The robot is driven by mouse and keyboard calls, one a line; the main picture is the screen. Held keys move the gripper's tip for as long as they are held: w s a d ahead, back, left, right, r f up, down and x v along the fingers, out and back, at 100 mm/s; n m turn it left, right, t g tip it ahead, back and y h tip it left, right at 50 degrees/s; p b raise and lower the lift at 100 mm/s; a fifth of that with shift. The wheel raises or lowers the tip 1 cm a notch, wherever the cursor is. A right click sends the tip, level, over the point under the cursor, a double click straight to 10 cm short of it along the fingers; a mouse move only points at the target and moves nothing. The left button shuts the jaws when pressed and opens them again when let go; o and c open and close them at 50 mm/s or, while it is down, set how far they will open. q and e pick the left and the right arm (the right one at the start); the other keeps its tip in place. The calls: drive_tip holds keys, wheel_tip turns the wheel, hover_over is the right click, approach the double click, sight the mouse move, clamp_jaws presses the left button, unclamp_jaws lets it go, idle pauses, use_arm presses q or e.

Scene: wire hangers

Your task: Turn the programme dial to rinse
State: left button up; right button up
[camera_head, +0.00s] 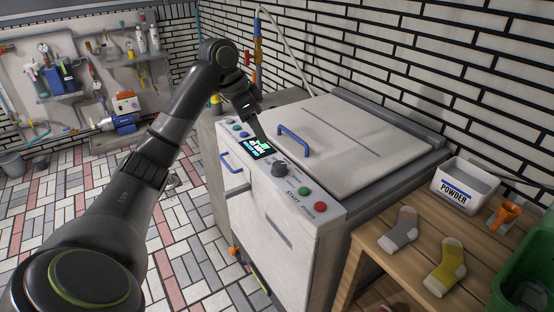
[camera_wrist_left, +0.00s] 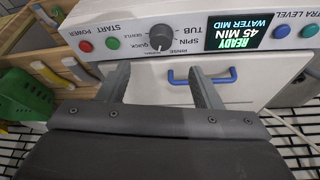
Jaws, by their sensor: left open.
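The programme dial (camera_head: 279,169) is a dark round knob on the washer's sloped front panel, right of the lit display (camera_head: 256,149). In the left wrist view the dial (camera_wrist_left: 162,37) appears upside down, with labels around it including RINSE, SPIN, TUB, QUICK and GENTLE. I cannot tell surely which label its pointer faces. The display (camera_wrist_left: 237,33) reads READY, 45 MIN, WATER MID. My left gripper (camera_head: 257,128) is above the panel near the display. In its wrist view the open fingers (camera_wrist_left: 160,84) are empty, and the dial shows beyond the gap between them, apart from them.
A green start button (camera_head: 304,191) and red power button (camera_head: 320,206) sit right of the dial. A blue handle (camera_head: 294,136) stands up from the lid behind the panel. A wooden table (camera_head: 388,262) at right holds socks and a powder box (camera_head: 464,186).

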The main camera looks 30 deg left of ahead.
use_arm(q)
wheel_tip(320, 180, up, 4)
drive_tip(key=a, duration=0.1)
drive_tip(key=b, duration=0.3)
approach(279, 164)
drive_tip(key=shift+m, duration=0.3)
drive_tip(key=x, duration=0.8)
drive_tip(key=shift+w+f, duration=0.1)
drive_tip(key=shift+f, duration=0.2)
use_arm(e)
drive_tip(key=shift+w+a+f, duration=0.1)
drive_tip(key=shift+w+f, duration=0.25)
drive_tip(key=shift+f, duration=0.25)
drive_tip(key=shift+w+f, duration=0.35)
drive_tip(key=shift+f, duration=0.25)
